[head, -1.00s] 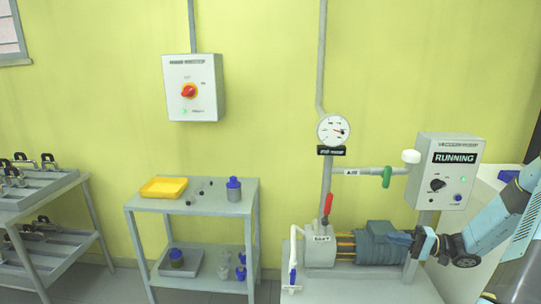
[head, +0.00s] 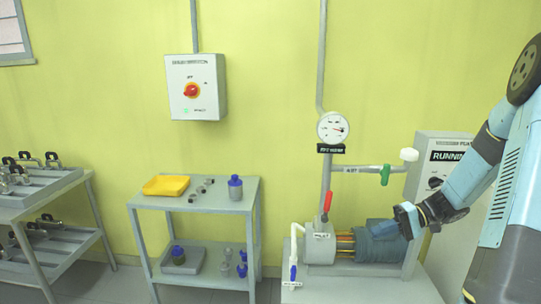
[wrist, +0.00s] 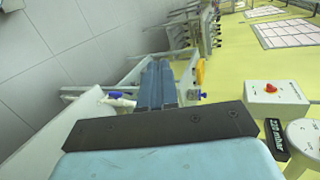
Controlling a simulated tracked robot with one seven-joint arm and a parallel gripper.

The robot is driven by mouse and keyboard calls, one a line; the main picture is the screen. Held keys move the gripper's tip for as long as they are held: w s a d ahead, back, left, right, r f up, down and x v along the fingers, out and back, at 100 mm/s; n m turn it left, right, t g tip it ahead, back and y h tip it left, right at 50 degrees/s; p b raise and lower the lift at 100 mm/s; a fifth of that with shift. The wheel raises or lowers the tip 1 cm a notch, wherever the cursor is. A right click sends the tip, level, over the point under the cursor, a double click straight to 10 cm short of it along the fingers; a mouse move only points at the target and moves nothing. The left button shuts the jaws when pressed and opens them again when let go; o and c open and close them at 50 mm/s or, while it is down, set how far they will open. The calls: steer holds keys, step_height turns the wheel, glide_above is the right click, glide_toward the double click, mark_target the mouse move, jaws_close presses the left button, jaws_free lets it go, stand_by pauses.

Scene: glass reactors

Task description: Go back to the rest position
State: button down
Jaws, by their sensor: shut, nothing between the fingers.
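My gripper (head: 405,221) is in the right part of the head view, in front of the right end of the blue-grey pump motor (head: 375,243). I cannot tell whether it touches the motor. In the wrist view its two blue-grey fingers (wrist: 157,84) lie side by side, shut and empty. My arm is folded at the right edge of the head view and hides part of the pump control box (head: 424,180), whose display partly reads "RUNNING".
The pump (head: 320,244) with its red lever stands left of my gripper. Above it are a gauge (head: 333,128) and a pipe with a green valve handle (head: 386,174). A grey trolley (head: 228,205) holds a yellow tray (head: 166,185) and a blue-capped bottle (head: 235,187).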

steer(key=s+a+r+t+h, duration=0.3)
steer(key=s+r+h, duration=0.4)
steer(key=s+r, duration=0.3)
steer(key=s+a+r+n+t+h, duration=0.1)
steer(key=s+a+r+t+h, duration=0.2)
steer(key=s+r, duration=0.7)
steer(key=a+r+h, duration=0.1)
steer(key=a+h, duration=0.1)
steer(key=h, duration=0.1)
steer(key=shift+s+h, duration=0.4)
